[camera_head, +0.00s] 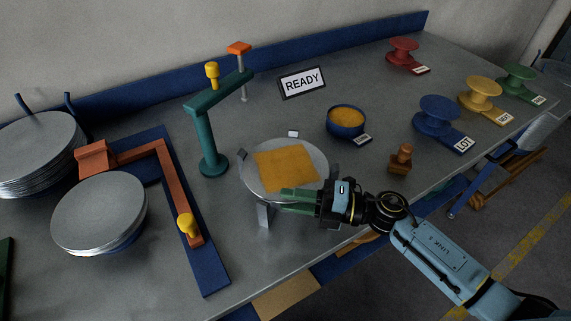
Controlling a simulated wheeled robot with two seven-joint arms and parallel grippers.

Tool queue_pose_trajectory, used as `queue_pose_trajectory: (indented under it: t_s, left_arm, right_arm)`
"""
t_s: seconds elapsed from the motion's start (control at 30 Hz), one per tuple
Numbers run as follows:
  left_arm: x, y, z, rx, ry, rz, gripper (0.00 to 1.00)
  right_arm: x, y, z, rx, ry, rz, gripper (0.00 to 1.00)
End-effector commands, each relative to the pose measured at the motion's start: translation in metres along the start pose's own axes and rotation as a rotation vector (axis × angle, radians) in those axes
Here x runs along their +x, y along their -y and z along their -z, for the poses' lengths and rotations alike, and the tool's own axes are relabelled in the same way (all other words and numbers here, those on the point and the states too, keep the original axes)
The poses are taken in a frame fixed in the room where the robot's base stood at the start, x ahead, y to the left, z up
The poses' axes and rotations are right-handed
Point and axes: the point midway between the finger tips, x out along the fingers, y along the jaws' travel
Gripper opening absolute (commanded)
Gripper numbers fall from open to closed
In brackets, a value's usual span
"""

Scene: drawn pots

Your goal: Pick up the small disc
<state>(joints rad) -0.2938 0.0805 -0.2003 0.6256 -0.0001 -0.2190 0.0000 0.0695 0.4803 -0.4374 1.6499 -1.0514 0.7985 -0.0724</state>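Grey discs lie in a large stack (35,150) at the far left and in a smaller stack (98,212) in front of it. Another grey round plate (257,158) sits on a stand with upright tabs, with an orange square sheet (287,168) on top. I cannot tell which one the task calls the small disc. My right gripper (283,200) reaches in from the right, its green fingers at the front rim of the plate under the sheet. Whether the fingers grip the rim is unclear. My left gripper is out of view.
A teal post with an arm (209,135) stands behind the plate. An orange lever (172,180) lies on a blue base at left. A blue bowl (346,122), a brown stamp-like piece (401,160), a READY sign (302,82) and colored spools (437,113) stand right and behind.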

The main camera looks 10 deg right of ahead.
Motion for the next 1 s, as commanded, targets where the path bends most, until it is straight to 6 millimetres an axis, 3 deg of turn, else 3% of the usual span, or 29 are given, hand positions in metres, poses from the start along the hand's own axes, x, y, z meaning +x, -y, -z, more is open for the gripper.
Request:
queue_pose_trajectory:
  t_s: [0.17,0.4,0.8,1.0]
  left_arm:
    - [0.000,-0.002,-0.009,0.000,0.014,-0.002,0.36]
    - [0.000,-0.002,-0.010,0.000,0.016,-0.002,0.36]
    - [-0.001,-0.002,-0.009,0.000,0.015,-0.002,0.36]
    - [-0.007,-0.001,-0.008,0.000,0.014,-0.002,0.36]
  right_arm:
    - [0.000,0.001,0.000,0.001,0.001,0.001,0.29]
    - [0.000,0.001,0.000,0.001,0.001,0.001,0.00]
    - [-0.001,-0.002,0.000,-0.001,0.000,0.000,0.00]
    - [-0.001,-0.030,0.000,-0.006,-0.001,0.001,0.00]
